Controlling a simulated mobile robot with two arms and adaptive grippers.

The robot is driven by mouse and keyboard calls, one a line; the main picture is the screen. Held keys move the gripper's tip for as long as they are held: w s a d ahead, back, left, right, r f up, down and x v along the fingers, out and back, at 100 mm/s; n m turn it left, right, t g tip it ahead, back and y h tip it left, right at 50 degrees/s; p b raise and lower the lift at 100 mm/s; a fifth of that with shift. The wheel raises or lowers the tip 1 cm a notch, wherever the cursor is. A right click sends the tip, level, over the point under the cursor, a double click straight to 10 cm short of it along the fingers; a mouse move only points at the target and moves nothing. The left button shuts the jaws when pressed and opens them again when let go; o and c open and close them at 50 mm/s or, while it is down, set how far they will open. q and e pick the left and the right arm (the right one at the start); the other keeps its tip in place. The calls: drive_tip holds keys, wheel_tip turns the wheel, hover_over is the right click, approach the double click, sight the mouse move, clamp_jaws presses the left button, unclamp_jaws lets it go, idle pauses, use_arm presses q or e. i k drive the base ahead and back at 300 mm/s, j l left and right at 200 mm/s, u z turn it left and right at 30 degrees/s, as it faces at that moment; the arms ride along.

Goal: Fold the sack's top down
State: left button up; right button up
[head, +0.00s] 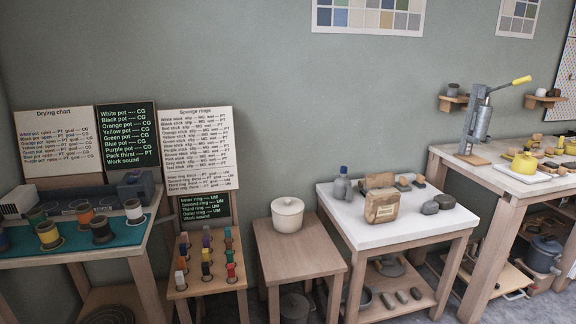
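Neither of my grippers shows in the head view.
A lidded cream pot (287,214) stands on a wooden stool to the left. A workbench with a lever press (478,125) is at right. Small colored pots (133,210) stand on the left table.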

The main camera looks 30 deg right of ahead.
sight(376, 180)
drive_tip(key=i, duration=1)
drive_tip(key=i+j+z, duration=0.15)
drive_tip(key=i, duration=0.8)
drive_tip(key=z, duration=0.5)
drive_tip(key=i+z, duration=0.1)
drive_tip(key=z, duration=0.35)
drive_tip(key=j+z, duration=0.1)
drive_tip(key=z, duration=0.4)
drive_tip(key=i+j+z, duration=0.1)
drive_tip(key=z, duration=0.35)
